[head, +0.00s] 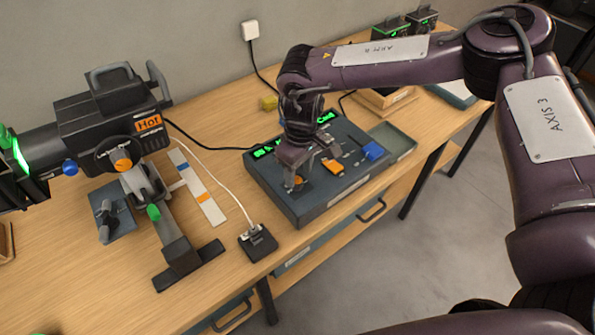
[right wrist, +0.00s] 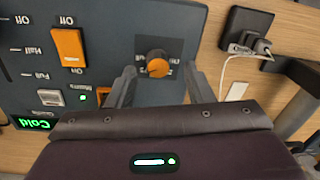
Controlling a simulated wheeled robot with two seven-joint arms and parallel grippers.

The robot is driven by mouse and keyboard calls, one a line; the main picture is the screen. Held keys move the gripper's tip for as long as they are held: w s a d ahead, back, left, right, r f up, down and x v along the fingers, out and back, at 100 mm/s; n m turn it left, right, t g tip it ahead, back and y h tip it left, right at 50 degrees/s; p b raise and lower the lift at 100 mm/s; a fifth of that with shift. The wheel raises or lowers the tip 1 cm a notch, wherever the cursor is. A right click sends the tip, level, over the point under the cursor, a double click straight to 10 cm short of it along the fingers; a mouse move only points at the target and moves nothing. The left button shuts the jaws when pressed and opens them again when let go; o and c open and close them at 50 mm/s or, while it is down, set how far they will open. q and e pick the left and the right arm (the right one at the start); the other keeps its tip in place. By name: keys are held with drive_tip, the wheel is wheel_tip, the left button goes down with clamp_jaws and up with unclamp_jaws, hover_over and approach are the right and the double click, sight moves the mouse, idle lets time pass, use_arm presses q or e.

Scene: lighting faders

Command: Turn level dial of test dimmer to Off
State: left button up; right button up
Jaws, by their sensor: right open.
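The test dimmer looks to be the blue-grey console (head: 345,193) on the table, with green lit displays along its back. Its dial (right wrist: 157,65) is a dark round knob with an orange cap, in a dark label square. My right gripper (head: 292,180) is above the console's left part, pointing down. In the right wrist view its two fingers (right wrist: 160,75) are apart, one on each side of the dial, with gaps visible. The dial is mostly hidden in the head view. Its label words are too small or covered to read. My left gripper is not in view.
An orange rocker switch (right wrist: 70,47) and a blue fader knob (head: 373,151) are on the same console. A black socket box (head: 258,243) with a white cable stands near its left corner. A lamp marked Hot (head: 110,115) is at the left.

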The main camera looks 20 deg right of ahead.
sight(298, 179)
drive_tip(key=shift+w+f, duration=0.2)
drive_tip(key=shift+f, duration=0.4)
drive_tip(key=shift+w+f, duration=0.2)
drive_tip(key=shift+f, duration=0.75)
drive_tip(key=c, duration=0.4)
drive_tip(key=shift+c, duration=1.4)
drive_tip(key=shift+a+r, duration=0.1)
drive_tip(key=c, duration=0.3)
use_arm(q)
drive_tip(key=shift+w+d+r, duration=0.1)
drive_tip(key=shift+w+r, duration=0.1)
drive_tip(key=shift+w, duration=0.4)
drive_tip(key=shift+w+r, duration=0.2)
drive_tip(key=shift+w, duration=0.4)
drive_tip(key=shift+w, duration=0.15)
